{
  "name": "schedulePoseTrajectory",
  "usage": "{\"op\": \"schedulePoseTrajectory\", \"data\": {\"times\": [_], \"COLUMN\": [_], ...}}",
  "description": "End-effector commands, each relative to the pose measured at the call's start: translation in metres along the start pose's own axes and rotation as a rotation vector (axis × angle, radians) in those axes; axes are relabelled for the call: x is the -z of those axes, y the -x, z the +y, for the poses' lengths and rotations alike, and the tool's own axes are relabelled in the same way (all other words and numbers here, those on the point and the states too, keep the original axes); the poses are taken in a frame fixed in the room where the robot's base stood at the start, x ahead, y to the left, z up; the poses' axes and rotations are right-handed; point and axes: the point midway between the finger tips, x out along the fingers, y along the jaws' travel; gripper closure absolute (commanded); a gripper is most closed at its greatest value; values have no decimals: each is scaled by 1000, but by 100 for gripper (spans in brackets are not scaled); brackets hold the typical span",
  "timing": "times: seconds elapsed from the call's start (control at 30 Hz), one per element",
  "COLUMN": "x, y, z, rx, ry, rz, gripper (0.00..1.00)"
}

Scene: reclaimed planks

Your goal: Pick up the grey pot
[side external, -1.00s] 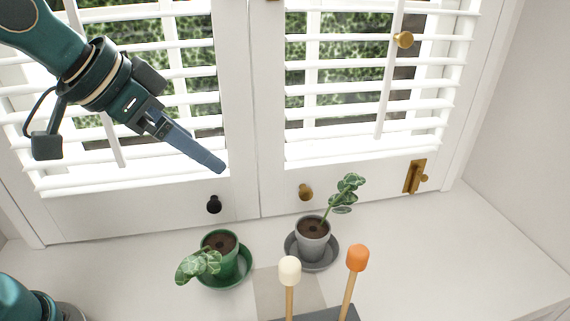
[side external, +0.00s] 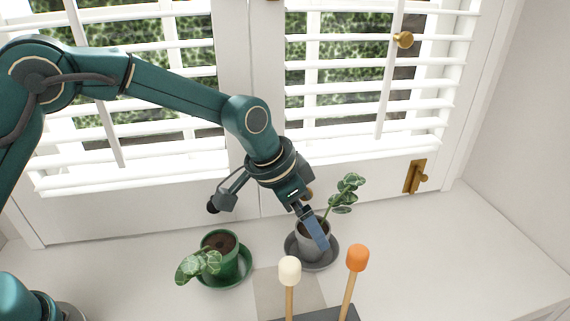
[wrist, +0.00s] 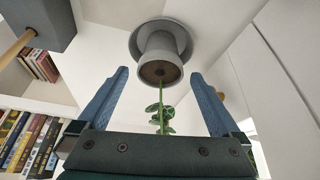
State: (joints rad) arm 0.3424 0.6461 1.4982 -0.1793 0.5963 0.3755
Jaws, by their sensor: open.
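The grey pot (side external: 303,242) stands upright on a grey saucer (side external: 332,256) on the white sill, a leafy plant (side external: 346,190) leaning right out of it. In the wrist view the pot (wrist: 161,58) appears just beyond and between my fingertips, with dark soil and the stem toward me. My gripper (side external: 319,240) is open and empty, with one blue finger in front of the pot in the side view, hiding part of it. Both fingers show spread apart in the wrist view (wrist: 160,75). I cannot tell whether a finger touches the pot.
A green pot (side external: 226,262) with a drooping plant stands on a green saucer to the left. A cream-topped peg (side external: 289,271) and an orange-topped peg (side external: 357,258) rise from a dark block in front. Shuttered windows close off the back. The sill at right is clear.

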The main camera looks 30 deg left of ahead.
Motion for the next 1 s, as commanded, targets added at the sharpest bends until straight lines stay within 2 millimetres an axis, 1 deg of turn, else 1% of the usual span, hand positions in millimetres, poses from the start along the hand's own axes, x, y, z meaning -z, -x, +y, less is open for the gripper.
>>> {"op": "schedulePoseTrajectory", "data": {"times": [0.03,0.1,0.3,0.63,0.67,0.7,0.77,0.8,0.9,1.0], "x": [-1,-1,0,0,0,0,0,0,0,1], "y": [-8,-16,-33,-36,-36,-36,-36,-35,-35,-35], "z": [0,0,0,0,0,0,0,0,0,0], "rx": [-1,-1,0,1,1,1,1,1,1,2], "ry": [0,0,0,1,1,1,1,1,1,1], "rz": [-3,-2,0,1,1,1,1,1,1,3], "gripper": [0,0,0,0,12,27,50,65,100,100]}}
